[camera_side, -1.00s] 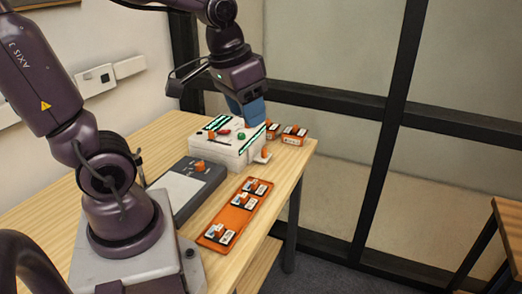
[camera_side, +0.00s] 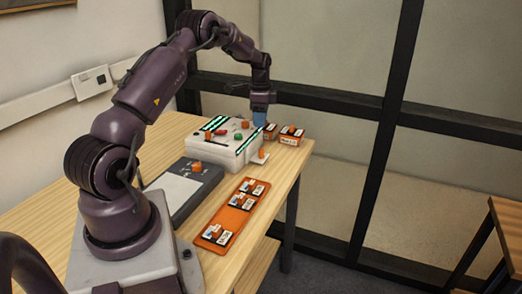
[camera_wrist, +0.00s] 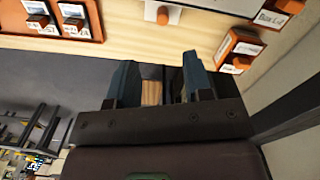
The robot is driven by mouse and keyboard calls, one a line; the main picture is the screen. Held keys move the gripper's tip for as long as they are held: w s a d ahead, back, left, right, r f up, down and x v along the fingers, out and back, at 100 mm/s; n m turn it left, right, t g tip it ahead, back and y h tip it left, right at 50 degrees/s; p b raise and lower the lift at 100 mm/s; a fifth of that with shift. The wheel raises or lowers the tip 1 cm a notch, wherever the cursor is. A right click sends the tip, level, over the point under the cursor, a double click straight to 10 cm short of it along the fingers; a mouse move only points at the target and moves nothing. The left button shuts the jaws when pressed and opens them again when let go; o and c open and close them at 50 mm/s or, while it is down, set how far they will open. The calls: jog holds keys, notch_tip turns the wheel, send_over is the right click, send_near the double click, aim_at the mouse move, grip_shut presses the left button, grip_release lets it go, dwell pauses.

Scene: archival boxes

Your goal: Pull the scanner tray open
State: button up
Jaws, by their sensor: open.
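The scanner (camera_side: 212,153) is a white box with lit green strips and coloured buttons on top, standing on the wooden table. Its tray (camera_side: 260,158) shows as a small white plate with an orange knob at the scanner's right end. The tray also shows at the top of the wrist view (camera_wrist: 176,17), with its orange knob (camera_wrist: 163,15). My gripper (camera_side: 259,119), with blue fingers, is beyond the scanner's right end in the side view. In the wrist view the fingers (camera_wrist: 158,62) are apart and empty, short of the knob and not touching it.
Two orange boxes (camera_side: 291,135) stand behind the scanner's right end, near the table edge. An orange rack (camera_side: 232,215) with several labelled pieces lies in front. A grey panel (camera_side: 184,187) lies left of it. A dark-framed glass partition (camera_side: 330,115) stands behind.

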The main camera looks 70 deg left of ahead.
aim_at(246, 148)
notch_tip(246, 148, down, 12)
jog(key=shift+w+f+m, duration=0.1)
jog(key=shift+w+m, duration=0.05)
jog(key=shift+m, duration=0.85)
grip_shut()
